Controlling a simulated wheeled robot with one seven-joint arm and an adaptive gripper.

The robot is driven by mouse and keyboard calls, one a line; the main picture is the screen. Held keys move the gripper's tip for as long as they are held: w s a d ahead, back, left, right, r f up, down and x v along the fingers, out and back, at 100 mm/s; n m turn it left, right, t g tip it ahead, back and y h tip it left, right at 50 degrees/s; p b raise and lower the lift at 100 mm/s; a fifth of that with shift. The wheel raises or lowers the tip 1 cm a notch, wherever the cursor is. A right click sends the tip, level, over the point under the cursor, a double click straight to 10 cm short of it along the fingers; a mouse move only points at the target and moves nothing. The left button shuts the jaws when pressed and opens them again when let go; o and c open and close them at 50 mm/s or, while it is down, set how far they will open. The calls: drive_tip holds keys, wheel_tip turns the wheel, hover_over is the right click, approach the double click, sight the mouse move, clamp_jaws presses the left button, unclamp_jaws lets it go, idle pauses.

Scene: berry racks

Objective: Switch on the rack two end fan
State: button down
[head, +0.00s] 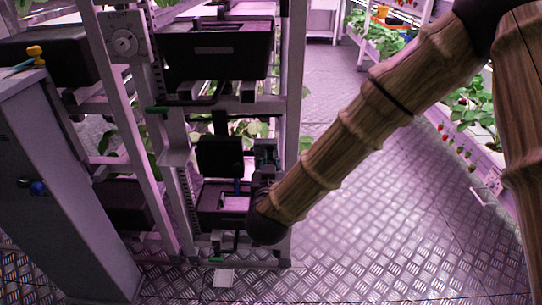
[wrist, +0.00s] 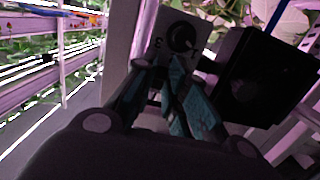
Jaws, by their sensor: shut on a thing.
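A grey control plate (wrist: 204,30) with a round black knob (wrist: 181,38) and small marks shows in the wrist view, beside a dark box-like unit (wrist: 262,75). The dark unit also shows low on the rack in the head view (head: 218,157). My gripper (wrist: 172,66) has its teal fingers drawn together at the knob, shut on it; the fingertips and plate edge hide the exact contact. In the head view my gripper (head: 266,160) is just right of the dark unit, partly lost in shadow. The knob cannot be made out there.
Another dial plate (head: 123,41) is higher on the rack, left of a black crate (head: 215,55). A grey cabinet (head: 60,170) stands at the left. Rack posts (head: 294,110) are close to my gripper. The tread-plate aisle (head: 400,220) at the right is clear floor.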

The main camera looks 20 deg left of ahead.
drive_tip(key=shift+r+g+h+p, duration=0.25)
drive_tip(key=shift+r+g+p, duration=0.5)
drive_tip(key=shift+p, duration=2.45)
drive_tip(key=shift+r+g+h+p, duration=0.3)
drive_tip(key=shift+g+p, duration=0.85)
drive_tip(key=shift+p, duration=2.6)
drive_tip(key=c, duration=1.4)
unclamp_jaws()
drive_tip(key=shift+c, duration=0.2)
drive_tip(key=shift+f, duration=0.1)
drive_tip(key=v, duration=1.2)
drive_tip(key=shift+r, duration=0.25)
drive_tip(key=shift+w, duration=0.1)
